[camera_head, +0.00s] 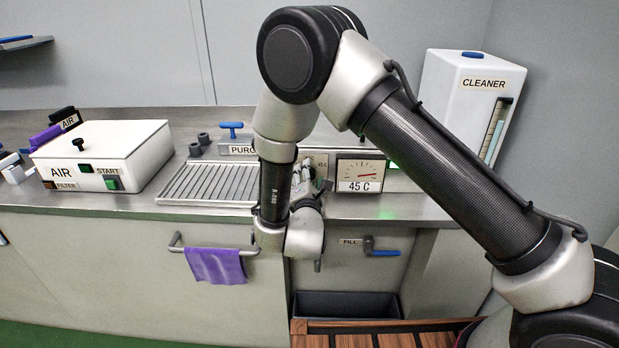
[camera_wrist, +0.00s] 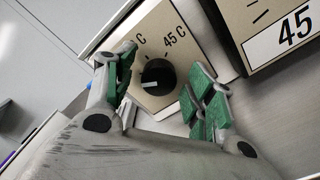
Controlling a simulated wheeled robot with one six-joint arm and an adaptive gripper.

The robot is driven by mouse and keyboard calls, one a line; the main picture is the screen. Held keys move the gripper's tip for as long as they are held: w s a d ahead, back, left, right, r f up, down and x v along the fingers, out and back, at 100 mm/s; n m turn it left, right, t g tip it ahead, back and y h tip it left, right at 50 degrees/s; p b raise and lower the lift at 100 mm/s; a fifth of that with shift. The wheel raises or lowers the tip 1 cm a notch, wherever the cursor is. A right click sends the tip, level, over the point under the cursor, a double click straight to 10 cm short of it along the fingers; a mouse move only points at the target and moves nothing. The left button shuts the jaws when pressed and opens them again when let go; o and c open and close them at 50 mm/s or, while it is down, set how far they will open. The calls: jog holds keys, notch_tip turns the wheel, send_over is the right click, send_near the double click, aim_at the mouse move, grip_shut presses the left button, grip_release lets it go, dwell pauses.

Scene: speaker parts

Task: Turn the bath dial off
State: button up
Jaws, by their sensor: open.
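The bath dial (camera_wrist: 158,78) is a round black knob with a white pointer mark on a cream plate (camera_wrist: 160,38) printed "45 C". In the wrist view the mark points left, away from the "45 C" label at upper right. My gripper (camera_wrist: 162,82) is open, its green-padded fingers apart to the left and right of the dial; I cannot tell whether either touches it. In the head view my gripper (camera_head: 306,182) is at the front of the bath unit and hides the dial, leaving part of the plate (camera_head: 321,160) visible.
A gauge (camera_head: 360,172) labelled "45 C" is just right of the dial, with a green light (camera_head: 393,165) beyond. A drain rack (camera_head: 207,184) and white AIR box (camera_head: 103,155) are left. Below are a blue FILL lever (camera_head: 384,253) and a rail with a purple cloth (camera_head: 215,266).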

jog(key=s, duration=1.1)
jog(key=shift+s+a, duration=0.2)
jog(key=shift+s, duration=0.2)
